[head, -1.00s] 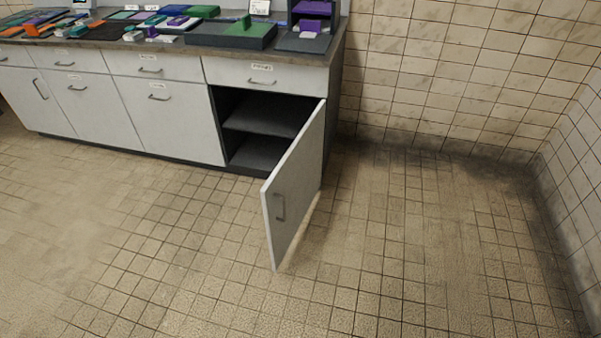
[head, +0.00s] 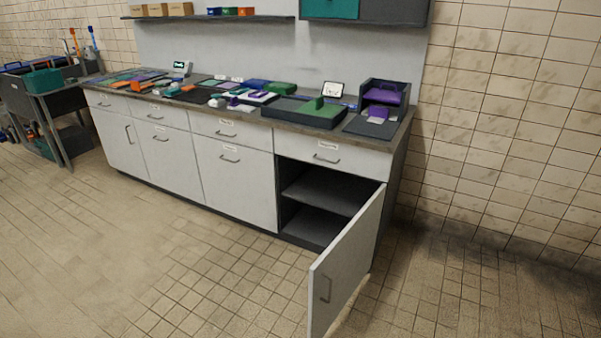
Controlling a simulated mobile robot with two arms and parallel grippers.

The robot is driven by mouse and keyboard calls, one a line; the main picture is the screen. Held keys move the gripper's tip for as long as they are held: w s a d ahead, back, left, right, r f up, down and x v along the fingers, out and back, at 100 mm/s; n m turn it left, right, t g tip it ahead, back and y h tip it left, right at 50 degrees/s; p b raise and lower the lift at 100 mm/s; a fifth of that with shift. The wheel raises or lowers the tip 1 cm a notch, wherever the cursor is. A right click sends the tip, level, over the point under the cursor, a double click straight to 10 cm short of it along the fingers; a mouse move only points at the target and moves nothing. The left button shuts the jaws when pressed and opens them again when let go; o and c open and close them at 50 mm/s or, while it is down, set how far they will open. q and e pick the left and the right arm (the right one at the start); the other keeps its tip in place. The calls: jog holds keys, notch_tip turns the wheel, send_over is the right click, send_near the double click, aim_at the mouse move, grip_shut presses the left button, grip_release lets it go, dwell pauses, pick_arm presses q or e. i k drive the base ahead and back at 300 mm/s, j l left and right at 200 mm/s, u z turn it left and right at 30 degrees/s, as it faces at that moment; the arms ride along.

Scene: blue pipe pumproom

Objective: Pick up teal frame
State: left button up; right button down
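No teal piece can be clearly made out as a frame at this distance. Small flat teal pieces lie among mixed coloured parts on the long counter (head: 232,113), mostly on its left half. They are too small to tell their exact shapes. Neither of my grippers is in view.
A cabinet door (head: 345,262) under the counter's right end stands open into the room. A dark tray with a green block (head: 322,110) and a purple-shelved organiser (head: 384,92) stand above it. A cart with a teal bin (head: 43,81) is at far left.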

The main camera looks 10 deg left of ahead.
aim_at(239, 91)
jog(key=i+j, duration=0.3)
jog(key=i+j+z, duration=0.1)
jog(key=i+j, duration=0.15)
jog(key=j, duration=0.25)
jog(key=i+j, duration=0.3)
jog(key=j+z, duration=0.05)
jog(key=j, duration=0.05)
